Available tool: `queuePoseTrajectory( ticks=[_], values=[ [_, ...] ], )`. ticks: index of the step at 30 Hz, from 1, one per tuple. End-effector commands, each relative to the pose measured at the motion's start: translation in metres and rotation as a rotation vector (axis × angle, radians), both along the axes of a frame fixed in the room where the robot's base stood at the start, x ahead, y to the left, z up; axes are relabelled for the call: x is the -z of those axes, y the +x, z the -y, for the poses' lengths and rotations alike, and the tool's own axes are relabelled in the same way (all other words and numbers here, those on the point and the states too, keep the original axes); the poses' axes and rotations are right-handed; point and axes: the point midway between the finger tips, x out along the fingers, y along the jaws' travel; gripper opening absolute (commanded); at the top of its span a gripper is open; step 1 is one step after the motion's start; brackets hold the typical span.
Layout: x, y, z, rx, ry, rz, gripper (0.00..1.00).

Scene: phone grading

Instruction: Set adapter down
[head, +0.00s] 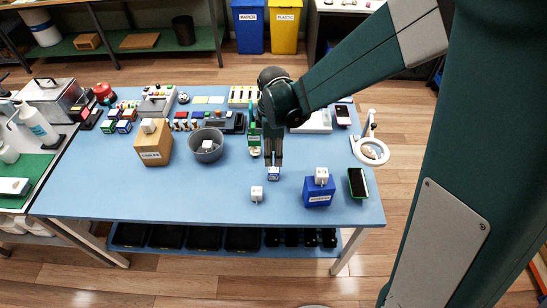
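My gripper (273,167) points down over the middle of the blue table, with its fingertips low. A small white block with darker marks (273,175), possibly an adapter, is right at the fingertips. I cannot tell whether the fingers grip it or whether it touches the table. A white cube-shaped adapter (257,193) stands on the table just in front and to the left, apart from the gripper. Another white adapter (321,176) sits on a blue labelled box (318,194) to the right. A further white one (207,146) lies in the grey bowl (218,151).
A wooden labelled box (153,150) stands left of the bowl. Several tools and small boxes line the back. The blue table's front left (150,195) is clear.

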Motion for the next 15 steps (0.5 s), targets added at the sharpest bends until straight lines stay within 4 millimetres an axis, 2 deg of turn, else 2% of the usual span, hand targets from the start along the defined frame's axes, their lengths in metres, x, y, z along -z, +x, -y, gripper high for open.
queuePoseTrajectory(
  ticks=[6, 15],
  values=[
    [-0.0089, 0.0003, -0.0001, 0.000, 0.000, 0.000, 0.36],
    [-0.0091, 0.0002, -0.0001, 0.000, 0.000, 0.000, 0.36]
  ],
)
